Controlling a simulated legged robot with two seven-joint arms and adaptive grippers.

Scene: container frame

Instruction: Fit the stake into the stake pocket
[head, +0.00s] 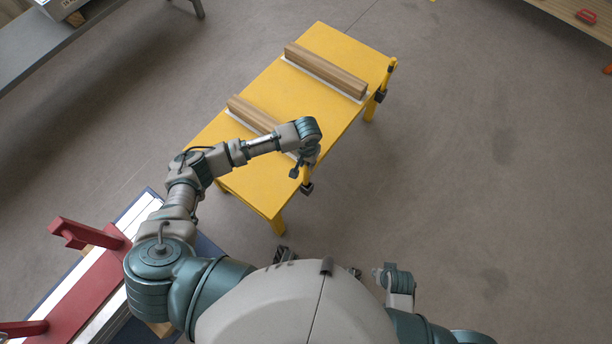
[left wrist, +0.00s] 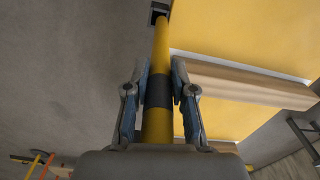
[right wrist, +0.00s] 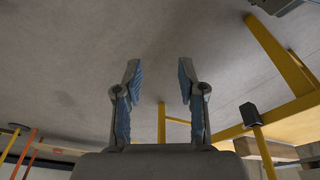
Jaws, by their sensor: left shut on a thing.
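The stake also shows as a short yellow piece in the head view (head: 306,174). The dark stake pocket (head: 307,188) is at the table's side, just by the stake; in the left wrist view a dark square opening (left wrist: 159,7) lies at the stake's far end. I cannot tell whether the end is inside it. My right gripper (right wrist: 157,75) is open and empty.
Two timber beams (head: 325,70) (head: 250,113) lie across the yellow table (head: 232,147). A red frame (head: 85,292) is at lower left. Floor to the right is clear.

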